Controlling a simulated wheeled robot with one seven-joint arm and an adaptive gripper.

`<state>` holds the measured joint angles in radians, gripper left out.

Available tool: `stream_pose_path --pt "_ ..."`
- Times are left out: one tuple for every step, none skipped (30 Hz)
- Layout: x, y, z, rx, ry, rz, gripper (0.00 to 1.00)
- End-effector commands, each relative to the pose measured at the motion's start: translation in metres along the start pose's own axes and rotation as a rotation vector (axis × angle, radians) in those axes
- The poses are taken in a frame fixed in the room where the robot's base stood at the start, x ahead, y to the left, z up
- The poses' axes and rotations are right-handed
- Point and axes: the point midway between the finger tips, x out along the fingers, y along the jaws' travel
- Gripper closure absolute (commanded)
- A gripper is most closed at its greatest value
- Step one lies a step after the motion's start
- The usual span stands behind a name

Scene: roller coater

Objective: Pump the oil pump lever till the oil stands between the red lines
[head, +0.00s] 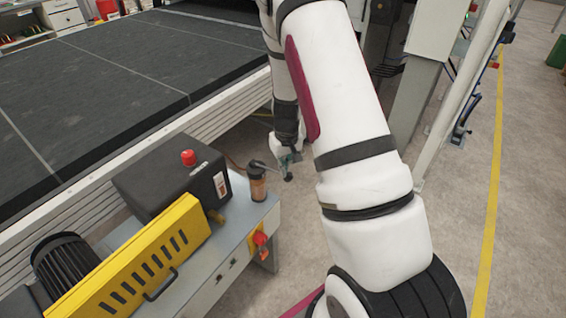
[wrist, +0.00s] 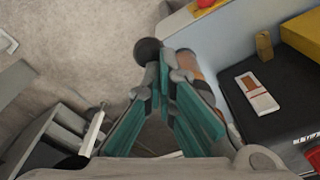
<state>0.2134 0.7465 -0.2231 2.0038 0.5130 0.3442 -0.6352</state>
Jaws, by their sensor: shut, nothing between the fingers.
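The oil pump (head: 258,186), a small amber-brown cylinder, stands at the right end of the grey machine top. Its lever ends in a black knob (head: 288,178) that sticks out to the right past the edge. My gripper (head: 288,160) is at the lever, just above the knob. In the wrist view the teal fingers of my gripper (wrist: 166,72) are shut, with the knob (wrist: 149,51) just beyond their tips. I cannot tell whether they touch it. The fingers partly hide the pump (wrist: 188,64). The oil level and red lines are too small to make out.
A black box (head: 165,180) with a red button (head: 188,157) and a yellow slotted guard (head: 140,270) stand left of the pump. A red knob (head: 260,238) is on the machine's end face. A dark conveyor (head: 90,80) lies behind. Floor (head: 455,215) at right is clear.

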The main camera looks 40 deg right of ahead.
Motion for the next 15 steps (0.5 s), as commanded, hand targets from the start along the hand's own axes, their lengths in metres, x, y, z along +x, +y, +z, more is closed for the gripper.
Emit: stream_pose_path --pt "-0.003 0.001 0.005 0.001 -0.002 0.000 1.00" --pt "-0.004 0.001 0.008 0.001 -0.002 0.000 1.00" --pt "-0.007 0.001 0.013 0.002 -0.003 0.000 1.00" --pt "-0.009 0.002 0.018 0.002 -0.003 -0.001 1.00" --pt "-0.011 0.001 0.021 0.002 -0.003 -0.001 1.00" --pt "-0.013 0.001 0.026 0.001 -0.003 -0.001 1.00" --pt "-0.015 0.001 0.029 0.001 -0.002 -0.001 1.00" --pt "-0.015 0.001 0.030 0.001 -0.002 -0.001 1.00" --pt "-0.015 0.001 0.031 0.001 -0.002 0.000 1.00" --pt "-0.014 0.001 0.031 0.001 -0.002 0.000 1.00" --pt "-0.013 0.000 0.030 0.001 -0.002 0.000 1.00" --pt "-0.013 0.000 0.029 0.001 -0.002 0.000 1.00" --pt "-0.013 0.000 0.029 0.001 -0.002 0.000 1.00" --pt "-0.012 0.000 0.029 0.001 -0.002 0.000 1.00" --pt "-0.012 0.000 0.028 0.001 -0.001 0.000 1.00"
